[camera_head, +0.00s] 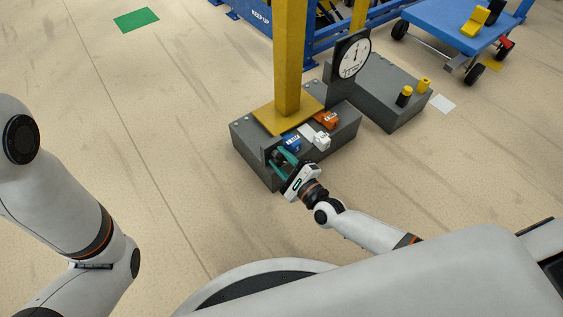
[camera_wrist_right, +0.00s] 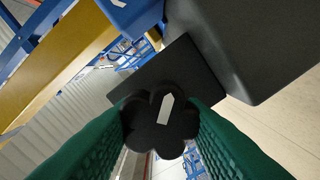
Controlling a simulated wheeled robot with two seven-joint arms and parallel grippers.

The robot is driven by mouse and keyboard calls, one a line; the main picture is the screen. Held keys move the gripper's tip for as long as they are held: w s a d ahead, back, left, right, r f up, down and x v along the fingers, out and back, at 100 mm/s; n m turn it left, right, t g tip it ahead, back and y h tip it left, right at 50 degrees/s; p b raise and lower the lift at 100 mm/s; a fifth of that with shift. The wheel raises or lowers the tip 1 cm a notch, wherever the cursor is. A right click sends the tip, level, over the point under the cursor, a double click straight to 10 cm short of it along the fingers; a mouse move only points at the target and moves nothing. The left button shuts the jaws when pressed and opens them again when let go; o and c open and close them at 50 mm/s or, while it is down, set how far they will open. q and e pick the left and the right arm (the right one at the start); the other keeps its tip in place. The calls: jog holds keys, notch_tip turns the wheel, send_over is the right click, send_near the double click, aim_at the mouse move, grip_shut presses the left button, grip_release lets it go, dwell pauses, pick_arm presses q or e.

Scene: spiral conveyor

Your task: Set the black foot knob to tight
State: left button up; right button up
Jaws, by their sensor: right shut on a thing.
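The black foot knob (camera_wrist_right: 147,137) is lobed, with a white pointer mark that points up and slightly right in the right wrist view. A black square plate (camera_wrist_right: 186,68) is behind it. My right gripper (camera_wrist_right: 160,130) has its green fingers on both sides of the knob and is shut on it. In the head view my right gripper (camera_head: 279,157) is at the front left side of the grey base block (camera_head: 256,163), and it mostly hides the knob. No tight marking is readable. My left arm shows at the left, but its gripper is out of frame.
A yellow column (camera_head: 290,60) stands on the grey base, beside blue (camera_head: 292,143), white (camera_head: 321,141) and orange (camera_head: 327,120) blocks. A dial gauge (camera_head: 353,56) and a second grey block (camera_head: 385,100) are behind. A blue cart (camera_head: 450,22) is at upper right.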

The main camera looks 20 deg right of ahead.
jog(key=m+b, duration=0.3)
jog(key=m, duration=0.3)
jog(key=shift+f+b, duration=0.2)
jog(key=shift+b, duration=0.1)
jog(key=m+b, duration=0.2)
jog(key=m, duration=0.3)
jog(key=shift+d+r+b, duration=0.1)
jog(key=shift+b, duration=0.25)
jog(key=shift+m, duration=0.4)
jog(key=o, duration=1)
jog(key=shift+r, duration=0.1)
jog(key=p+v, duration=0.2)
jog(key=v, duration=1)
jog(key=shift+r, duration=0.1)
